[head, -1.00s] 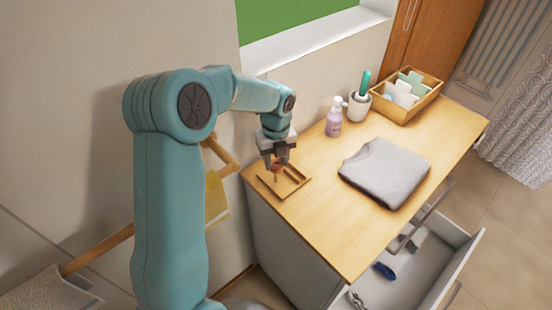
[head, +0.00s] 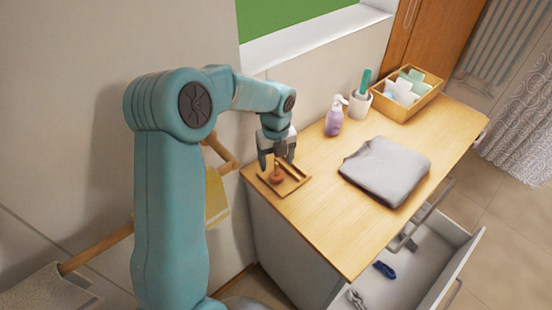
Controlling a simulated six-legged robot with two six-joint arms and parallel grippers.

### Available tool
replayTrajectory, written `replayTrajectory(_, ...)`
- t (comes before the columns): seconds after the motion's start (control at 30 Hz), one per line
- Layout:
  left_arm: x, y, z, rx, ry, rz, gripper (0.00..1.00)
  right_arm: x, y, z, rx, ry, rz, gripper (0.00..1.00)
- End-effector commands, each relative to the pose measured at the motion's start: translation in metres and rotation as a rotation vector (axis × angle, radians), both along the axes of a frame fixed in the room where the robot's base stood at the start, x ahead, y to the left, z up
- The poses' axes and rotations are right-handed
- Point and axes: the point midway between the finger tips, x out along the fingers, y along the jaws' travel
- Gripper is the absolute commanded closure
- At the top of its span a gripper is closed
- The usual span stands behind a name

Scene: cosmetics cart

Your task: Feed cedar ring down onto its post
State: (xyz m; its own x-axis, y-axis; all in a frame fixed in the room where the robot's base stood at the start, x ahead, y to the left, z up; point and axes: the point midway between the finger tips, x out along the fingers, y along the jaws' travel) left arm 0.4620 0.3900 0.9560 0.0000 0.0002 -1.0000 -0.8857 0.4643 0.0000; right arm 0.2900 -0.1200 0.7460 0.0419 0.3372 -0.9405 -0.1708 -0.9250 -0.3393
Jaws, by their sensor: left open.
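The small reddish-brown cedar ring (head: 277,179) sits low on the wooden tray (head: 297,189) at the left end of the cabinet top. A short upright post (head: 277,167) rises at the same spot, and the ring appears to be around its foot. The parts are small, so the exact fit is hard to tell. My left gripper (head: 277,161) is open just above, with its fingers spread to either side of the post and apart from the ring. My right gripper is not in view.
A folded grey cloth (head: 385,170) lies mid-top. A purple pump bottle (head: 334,118), a white cup (head: 359,105) with a green-handled item and a wooden box (head: 428,99) stand along the back. An open drawer (head: 412,264) juts out in front.

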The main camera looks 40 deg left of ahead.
Motion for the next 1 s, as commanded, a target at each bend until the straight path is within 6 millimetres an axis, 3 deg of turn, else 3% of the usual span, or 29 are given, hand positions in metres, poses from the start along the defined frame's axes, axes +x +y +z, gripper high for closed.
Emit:
replayTrajectory(0.23, 0.001, 0.000, 0.017, 0.002, -0.005, 0.001, 0.30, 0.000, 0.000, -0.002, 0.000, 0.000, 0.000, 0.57)
replayTrajectory(0.7, 0.001, 0.000, 0.134, 0.001, -0.005, 0.000, 0.30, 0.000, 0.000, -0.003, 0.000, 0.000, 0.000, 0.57)
replayTrajectory(0.83, 0.001, 0.000, 0.153, 0.001, -0.003, -0.001, 0.30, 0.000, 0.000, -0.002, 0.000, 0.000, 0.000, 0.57)
replayTrajectory(1.0, 0.000, 0.000, 0.163, 0.000, 0.000, 0.000, 0.30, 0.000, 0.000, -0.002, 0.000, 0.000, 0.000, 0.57)
